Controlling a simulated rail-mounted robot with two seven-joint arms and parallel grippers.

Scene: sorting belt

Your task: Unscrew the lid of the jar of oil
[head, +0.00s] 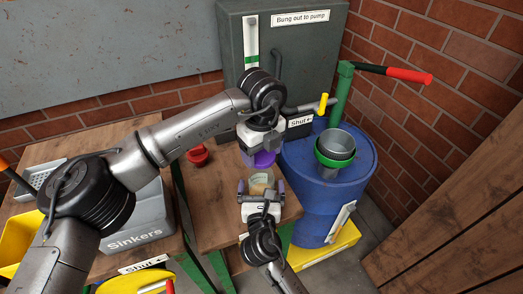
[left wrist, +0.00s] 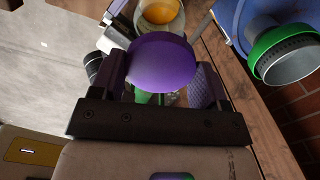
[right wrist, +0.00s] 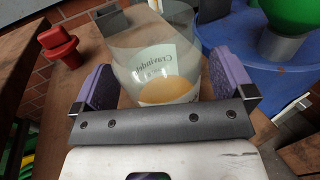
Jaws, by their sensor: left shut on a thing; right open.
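The glass jar (head: 259,184) of amber oil stands on the wooden bench near its right end. Its mouth is open in the left wrist view, with oil (left wrist: 160,12) inside. My left gripper (head: 262,152) is shut on the round purple lid (left wrist: 162,62), which is apart from the jar and above it. My right gripper (head: 261,190) is open, with one purple-padded finger on each side of the jar (right wrist: 160,65). The right wrist view shows a pale label on the glass; I cannot tell whether the pads touch it.
A blue drum (head: 305,190) with a green-rimmed funnel (head: 334,150) and a red-handled pump lever (head: 400,74) stands to the right. A red object (head: 197,156) sits on the bench to the left. Behind is a grey cabinet (head: 290,60). A grey "Sinkers" bin (head: 145,222) is at left.

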